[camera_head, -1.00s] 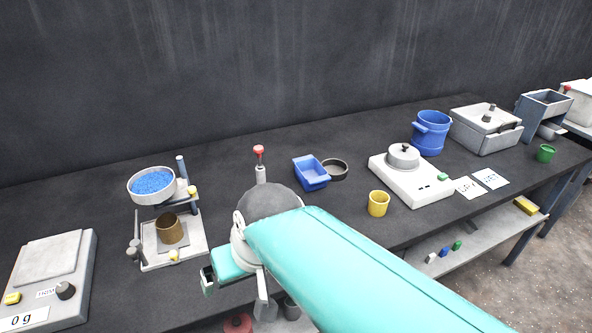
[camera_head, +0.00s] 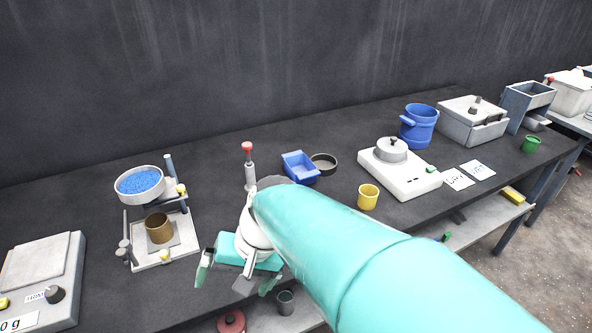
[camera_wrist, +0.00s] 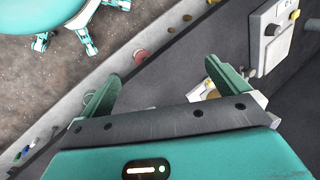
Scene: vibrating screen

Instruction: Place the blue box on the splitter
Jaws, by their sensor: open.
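The blue box (camera_head: 300,168) is an open, tapered tray on the dark bench, just behind my arm and beside a dark round dish. What looks like the splitter (camera_head: 528,97), a grey-blue open-topped hopper, stands at the far right of the bench. My gripper (camera_head: 236,280) is over the bench's front edge, to the left of and nearer than the blue box. In the wrist view my gripper (camera_wrist: 162,70) has its two green fingers spread, with nothing between them. I cannot make out the blue box in the wrist view.
A red-topped post (camera_head: 248,165) stands left of the blue box. A sieve stand with blue grains (camera_head: 140,183) is farther left. A yellow cup (camera_head: 368,197), white hotplate (camera_head: 405,181), blue bucket (camera_head: 419,127) and grey lidded box (camera_head: 472,122) stand towards the splitter.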

